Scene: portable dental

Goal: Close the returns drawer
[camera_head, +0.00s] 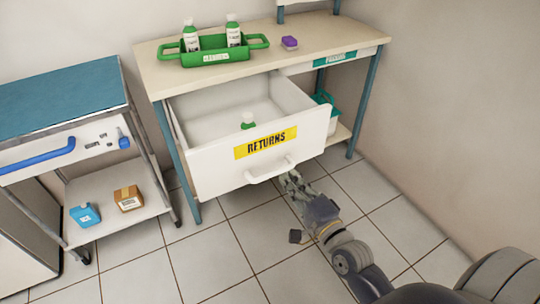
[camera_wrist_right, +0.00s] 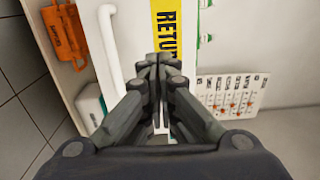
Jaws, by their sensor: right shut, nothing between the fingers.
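The returns drawer (camera_head: 210,165) stands pulled out from under the bench, with its inside showing. Its white front carries a yellow RETURNS label (camera_head: 266,142) and a white bar handle (camera_head: 270,170). A green-capped bottle (camera_head: 248,121) is inside. My right gripper (camera_head: 290,180) is shut and empty, in front of the drawer front near the handle's right end. In the right wrist view the fingertips (camera_wrist_right: 158,62) point at the drawer front beside the label (camera_wrist_right: 167,30), with the handle (camera_wrist_right: 112,55) to their left. I cannot tell whether they touch it. My left gripper is out of view.
The bench top (camera_head: 165,75) holds a green tray (camera_head: 215,57) with two bottles and a purple item (camera_head: 289,43). A teal basket (camera_head: 322,98) sits on the lower shelf. A blue-topped cart (camera_head: 55,95) stands left. The tiled floor (camera_head: 240,235) in front is clear.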

